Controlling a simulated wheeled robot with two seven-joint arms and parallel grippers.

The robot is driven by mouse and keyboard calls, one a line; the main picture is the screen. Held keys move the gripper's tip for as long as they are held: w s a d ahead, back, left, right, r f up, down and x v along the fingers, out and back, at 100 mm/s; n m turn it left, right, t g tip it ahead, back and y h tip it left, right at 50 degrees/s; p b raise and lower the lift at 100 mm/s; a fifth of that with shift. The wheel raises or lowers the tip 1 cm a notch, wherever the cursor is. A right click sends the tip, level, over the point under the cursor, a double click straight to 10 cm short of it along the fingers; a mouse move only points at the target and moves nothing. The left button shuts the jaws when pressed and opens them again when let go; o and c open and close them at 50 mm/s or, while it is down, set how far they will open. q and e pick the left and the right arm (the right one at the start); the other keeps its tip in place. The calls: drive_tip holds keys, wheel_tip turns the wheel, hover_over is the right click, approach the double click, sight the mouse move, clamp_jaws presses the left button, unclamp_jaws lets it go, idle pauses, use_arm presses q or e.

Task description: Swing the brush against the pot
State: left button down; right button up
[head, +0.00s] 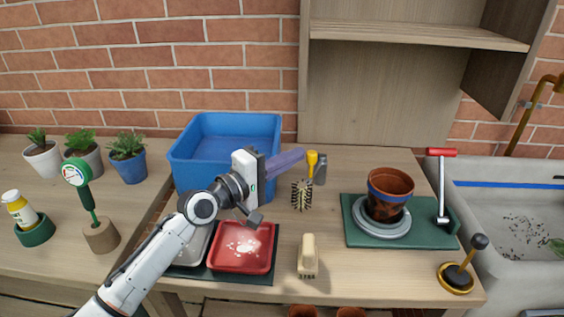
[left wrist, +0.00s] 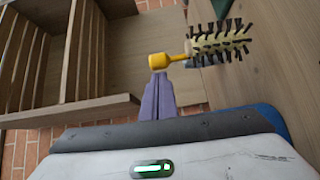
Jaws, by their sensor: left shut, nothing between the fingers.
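A terracotta pot (head: 389,190) with a blue band and dark smudges stands upright on a grey round plate (head: 383,228) on a green board (head: 352,234). A bristle brush (head: 301,195) with a yellow handle end is left of it on the table. In the left wrist view the brush (left wrist: 222,42) lies just beyond my fingertips, its yellow end (left wrist: 159,61) appearing close to them. My left gripper (head: 299,157) has its purple fingers shut and empty beside the brush. Whether they touch it cannot be told. My right gripper is not in view.
A red-handled lever (head: 441,185) stands at the board's right end. A cream-handled brush (head: 308,257) stands near the front. A blue bin (head: 228,126) and a red tray (head: 241,262) are near my left arm. A sink (head: 510,210) is at right. Bare table lies between brush and board.

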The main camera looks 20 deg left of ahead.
use_arm(q)
drive_tip(key=shift+d, duration=0.15)
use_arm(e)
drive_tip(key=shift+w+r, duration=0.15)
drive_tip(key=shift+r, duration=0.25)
